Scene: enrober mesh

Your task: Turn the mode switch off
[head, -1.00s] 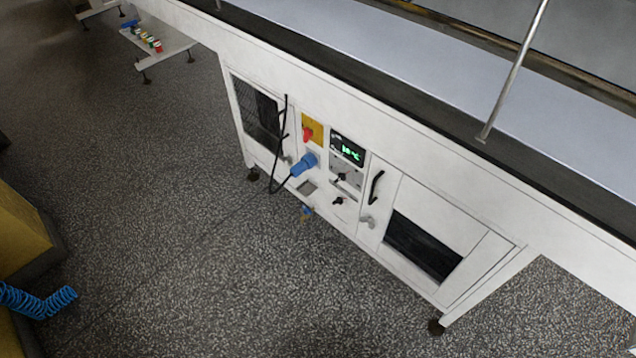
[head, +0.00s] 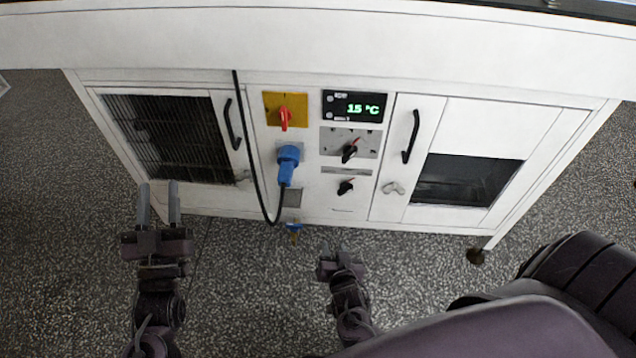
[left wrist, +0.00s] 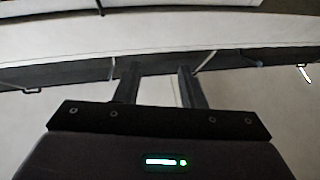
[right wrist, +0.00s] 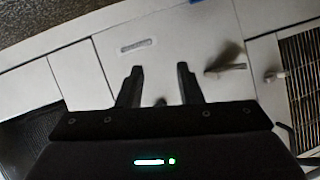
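Two black rotary knobs with red marks sit on the white cabinet front below the display: an upper knob (head: 349,151) on a grey plate and a lower knob (head: 346,187). I cannot read which is the mode switch. A red rotary switch (head: 285,118) sits on a yellow plate to their left. My right gripper (head: 336,250) is below the knobs, apart from them; the right wrist view shows its fingers (right wrist: 159,70) spread and empty. My left gripper (head: 159,186) is open and empty in front of the grille door; its fingers (left wrist: 159,69) also show apart in the left wrist view.
The green display (head: 354,107) reads 15 °C. A blue plug (head: 287,165) with a hanging black cable (head: 254,160) is left of the knobs. Black door handles (head: 411,136) and grey latches (head: 393,188) stick out. The cabinet's upper ledge (head: 300,42) overhangs.

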